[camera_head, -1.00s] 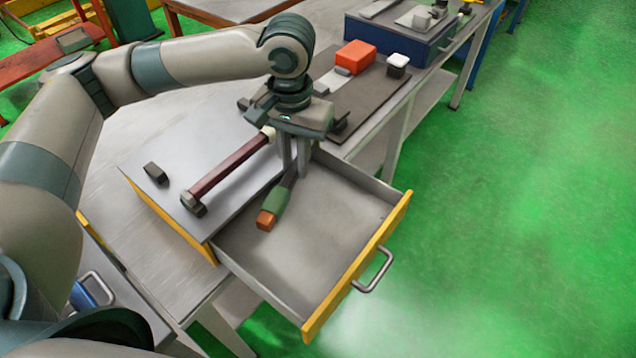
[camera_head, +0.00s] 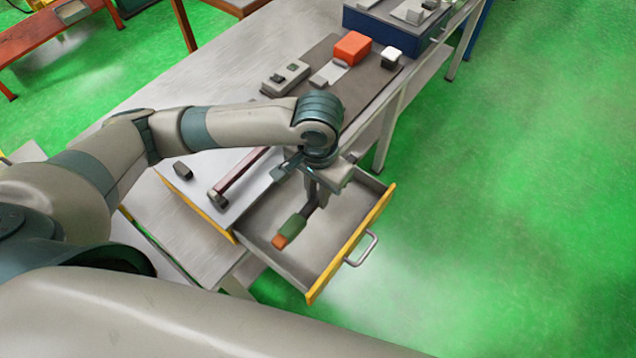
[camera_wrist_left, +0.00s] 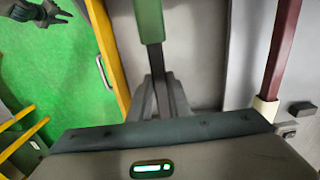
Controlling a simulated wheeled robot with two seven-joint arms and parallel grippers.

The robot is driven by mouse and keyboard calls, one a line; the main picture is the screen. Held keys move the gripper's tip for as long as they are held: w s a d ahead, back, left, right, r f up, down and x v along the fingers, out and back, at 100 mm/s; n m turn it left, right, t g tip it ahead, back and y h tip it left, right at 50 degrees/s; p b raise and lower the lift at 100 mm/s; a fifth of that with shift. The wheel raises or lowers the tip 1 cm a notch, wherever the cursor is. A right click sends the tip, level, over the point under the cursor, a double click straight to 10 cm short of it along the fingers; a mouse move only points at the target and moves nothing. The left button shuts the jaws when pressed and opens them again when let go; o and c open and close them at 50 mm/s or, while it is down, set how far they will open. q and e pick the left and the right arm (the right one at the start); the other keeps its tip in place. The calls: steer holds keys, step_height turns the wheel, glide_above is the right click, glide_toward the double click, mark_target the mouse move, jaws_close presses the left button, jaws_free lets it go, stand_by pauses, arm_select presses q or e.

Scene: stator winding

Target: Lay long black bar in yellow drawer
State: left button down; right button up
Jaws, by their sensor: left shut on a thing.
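My left gripper (camera_head: 313,200) is shut on the long black bar (camera_head: 307,211), which has a green grip and an orange end. It holds the bar over the open yellow drawer (camera_head: 352,244), with the orange end slanting down towards the lower left. I cannot tell whether the bar touches the drawer floor. In the left wrist view the dark bar (camera_wrist_left: 167,70) runs between the fingers, and the drawer's yellow front (camera_wrist_left: 108,50) is at the left. My right gripper (camera_wrist_left: 58,12) shows small at that view's top left, with its fingers apart and empty.
A dark red bar (camera_head: 242,172) lies on the cabinet top beside the drawer, near a small black block (camera_head: 182,170). An orange box (camera_head: 352,48) and a white-topped block (camera_head: 391,57) stand further back. The drawer floor is otherwise clear.

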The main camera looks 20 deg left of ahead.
mark_target(318, 222)
arm_select(q)
steer(key=shift+f, duration=0.1)
stand_by(0.4)
steer(key=shift+f+b, duration=1.15)
steer(key=shift+f, duration=0.2)
step_height(318, 222, down, 7)
steer(key=b, duration=1)
steer(key=shift+f, duration=0.2)
steer(key=c, duration=1.6)
jaws_free()
steer(key=shift+o, duration=0.2)
steer(key=shift+r+p, duration=3.9)
steer(key=shift+p, duration=1.3)
steer(key=shift+r+p, duration=0.9)
steer(key=shift+r, duration=0.2)
